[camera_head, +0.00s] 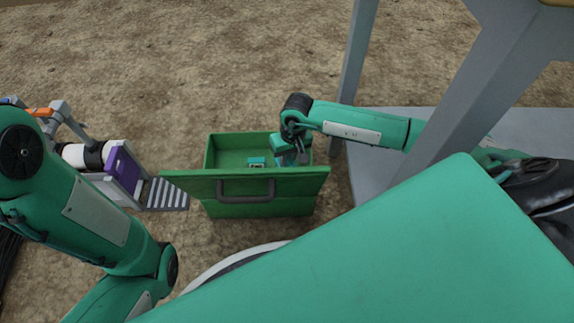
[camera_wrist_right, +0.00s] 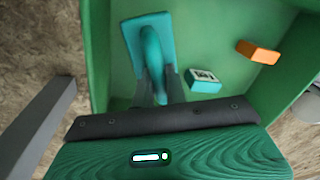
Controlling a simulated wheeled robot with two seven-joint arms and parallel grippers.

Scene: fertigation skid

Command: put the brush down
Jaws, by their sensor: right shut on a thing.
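The brush (camera_wrist_right: 143,30) is teal, with a flat plate and a rounded handle. In the right wrist view it is between the fingers of my right gripper (camera_wrist_right: 157,86), which is shut on its handle. In the head view my right gripper (camera_head: 290,157) reaches down into the right part of an open green box (camera_head: 245,187). The brush is over or inside the box; I cannot tell whether it touches the floor of the box. Most of the brush is hidden by the gripper in the head view. My left arm shows at the left, but its gripper is out of view.
A small teal block with a label (camera_wrist_right: 204,80) and an orange block (camera_wrist_right: 258,52) lie in the box. A cart with a purple panel (camera_head: 123,168) and a white cylinder (camera_head: 78,155) stands at the left. A grey metal frame (camera_head: 357,60) stands at the right. Bare ground lies behind the box.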

